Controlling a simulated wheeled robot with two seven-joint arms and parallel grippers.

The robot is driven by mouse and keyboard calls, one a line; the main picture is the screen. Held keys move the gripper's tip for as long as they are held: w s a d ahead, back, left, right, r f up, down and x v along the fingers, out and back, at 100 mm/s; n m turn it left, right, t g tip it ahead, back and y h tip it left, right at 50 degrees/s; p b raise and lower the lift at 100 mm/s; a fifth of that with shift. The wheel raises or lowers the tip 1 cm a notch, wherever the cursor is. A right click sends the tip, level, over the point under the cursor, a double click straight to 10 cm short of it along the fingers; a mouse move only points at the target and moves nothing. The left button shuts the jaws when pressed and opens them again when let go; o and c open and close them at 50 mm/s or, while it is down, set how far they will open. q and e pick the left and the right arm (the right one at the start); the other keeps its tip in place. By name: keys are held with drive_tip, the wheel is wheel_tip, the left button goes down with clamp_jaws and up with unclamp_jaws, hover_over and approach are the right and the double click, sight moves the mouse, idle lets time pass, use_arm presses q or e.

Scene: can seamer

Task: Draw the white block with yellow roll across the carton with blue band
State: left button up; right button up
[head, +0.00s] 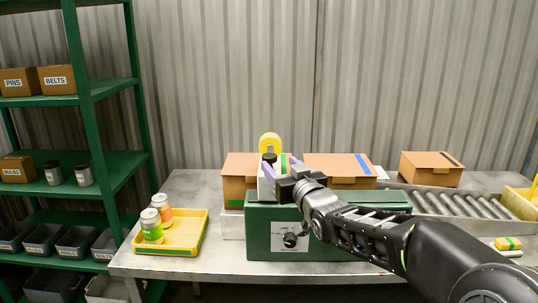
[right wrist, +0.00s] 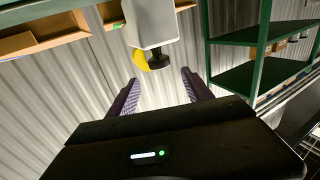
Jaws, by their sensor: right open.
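The white block with yellow roll shows in the head view as a white body (head: 264,186), a yellow disc (head: 270,143) and a black knob. It stands behind the green box, in front of a carton with green band (head: 239,178). The carton with blue band (head: 335,165) is to its right, partly hidden by my arm. My right gripper (head: 280,166) is open at the block, its purple fingers near the block's upper part. In the right wrist view the white block (right wrist: 152,22) lies just beyond the open fingertips (right wrist: 160,85), apparently not held. My left gripper is not in view.
A dark green box (head: 262,240) with a white label stands at the table's front, under my right arm. A yellow tray (head: 196,238) with jars is at left. A roller conveyor (head: 450,204) with another carton (head: 430,168) is at right. Green shelves (head: 105,88) stand at left.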

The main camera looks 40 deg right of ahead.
sight(272, 158)
drive_tip(key=shift+w+d+f, duration=0.1)
drive_tip(key=shift+w+f, duration=0.05)
drive_tip(key=shift+w, duration=0.35)
drive_tip(key=p+x, duration=0.2)
drive_tip(key=x, duration=0.5)
clamp_jaws()
idle(0.3)
idle(0.3)
